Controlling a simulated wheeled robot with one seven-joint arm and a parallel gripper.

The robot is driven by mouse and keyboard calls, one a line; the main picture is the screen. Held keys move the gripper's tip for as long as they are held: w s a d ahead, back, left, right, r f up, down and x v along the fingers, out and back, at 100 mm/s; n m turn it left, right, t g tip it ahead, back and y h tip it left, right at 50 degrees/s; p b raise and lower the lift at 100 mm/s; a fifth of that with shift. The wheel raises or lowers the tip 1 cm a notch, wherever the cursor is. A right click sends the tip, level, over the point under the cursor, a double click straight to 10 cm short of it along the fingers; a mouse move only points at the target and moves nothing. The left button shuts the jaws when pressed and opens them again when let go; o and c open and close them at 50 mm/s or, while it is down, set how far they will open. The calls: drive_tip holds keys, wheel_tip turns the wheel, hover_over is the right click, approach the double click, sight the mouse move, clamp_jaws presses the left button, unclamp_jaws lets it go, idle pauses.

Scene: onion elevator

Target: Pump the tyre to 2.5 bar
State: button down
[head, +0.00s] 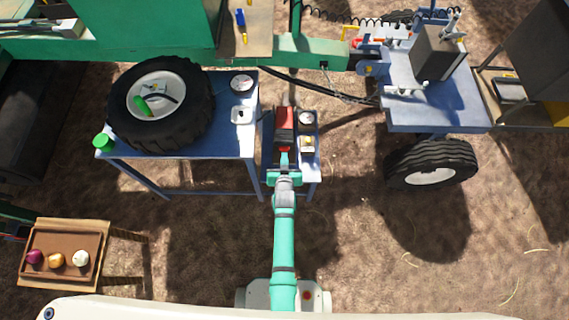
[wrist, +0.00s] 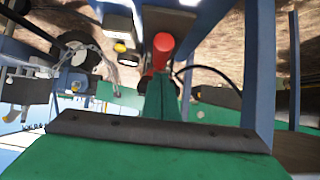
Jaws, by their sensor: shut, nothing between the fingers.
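The black tyre (head: 194,118) on a white rim lies flat on a blue table (head: 225,140), with a green-handled item (head: 142,106) inside the rim. A round gauge (head: 241,83) and a white box (head: 243,115) sit to its right. A small blue stand right of the table carries a red and black device (head: 285,118), a second gauge (head: 306,118) and a box with a yellow button (head: 308,145). My gripper (head: 284,160) is shut and empty at the device's near end. In the wrist view its fingers (wrist: 164,84) point at a red knob (wrist: 163,43); contact is unclear. Gauge readings are too small to tell.
A green cap (head: 103,142) is at the table's left edge. A wooden tray (head: 65,240) with onions stands lower left. A blue trailer (head: 430,105) with a wheel (head: 430,165) is at right. A dark hose (head: 310,88) crosses behind the stand. Ground at lower right is clear.

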drive_tip(key=shift+s+r, duration=0.2)
drive_tip(key=shift+s, duration=0.5)
drive_tip(key=shift+s+r, duration=0.15)
drive_tip(key=shift+s, duration=0.5)
idle(0.3)
drive_tip(key=w+r, duration=0.4)
drive_tip(key=r, duration=0.7)
drive_tip(key=shift+w+r, duration=0.3)
drive_tip(key=shift+w, duration=0.1)
drive_tip(key=shift+d, duration=0.1)
hover_over(286, 139)
drive_tip(key=w, duration=0.2)
drive_tip(key=f, duration=0.5)
drive_tip(key=shift+s+f, duration=0.2)
drive_tip(key=shift+f, duration=0.15)
drive_tip(key=shift+s+f, duration=0.25)
drive_tip(key=shift+f, duration=0.35)
drive_tip(key=shift+s+f, duration=0.25)
drive_tip(key=shift+f, duration=0.35)
drive_tip(key=shift+s+f, duration=0.35)
drive_tip(key=shift+f, duration=0.3)
